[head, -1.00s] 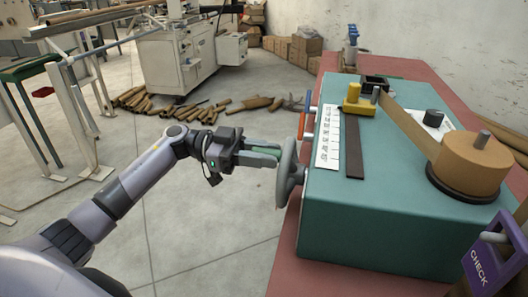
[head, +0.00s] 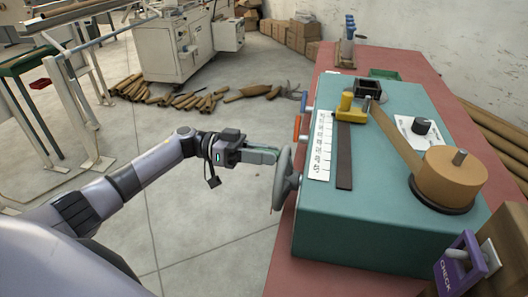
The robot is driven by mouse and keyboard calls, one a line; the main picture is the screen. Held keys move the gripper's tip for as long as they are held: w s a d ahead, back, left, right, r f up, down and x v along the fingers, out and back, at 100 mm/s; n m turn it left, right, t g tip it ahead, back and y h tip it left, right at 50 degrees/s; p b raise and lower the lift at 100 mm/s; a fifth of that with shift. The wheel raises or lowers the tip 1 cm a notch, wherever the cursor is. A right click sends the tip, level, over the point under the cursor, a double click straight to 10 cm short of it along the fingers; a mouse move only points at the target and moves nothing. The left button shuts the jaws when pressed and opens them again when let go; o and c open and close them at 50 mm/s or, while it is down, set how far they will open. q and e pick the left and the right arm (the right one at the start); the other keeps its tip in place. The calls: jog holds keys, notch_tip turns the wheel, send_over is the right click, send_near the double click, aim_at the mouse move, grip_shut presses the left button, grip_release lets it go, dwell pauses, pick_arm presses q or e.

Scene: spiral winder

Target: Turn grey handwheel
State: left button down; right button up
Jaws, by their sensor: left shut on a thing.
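The grey handwheel (head: 284,181) sits on the left side of the teal winder box (head: 352,237), seen nearly edge-on. My left gripper (head: 272,156) reaches it from the left, its green-grey fingers at the upper part of the wheel's rim. The fingers look closed together on the rim; the exact contact is small and partly hidden. My right gripper does not show.
The box stands on a red bench (head: 276,250). A purple CHECK tag (head: 460,262) is at lower right. Brown tubes (head: 190,101) lie on the floor.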

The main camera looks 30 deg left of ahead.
pick_arm(q)
jog(key=c, duration=0.9)
grip_release()
jog(key=b+v, duration=0.1)
jog(key=v, duration=0.6)
jog(key=shift+b, duration=0.3)
jog(key=shift+a, duration=0.1)
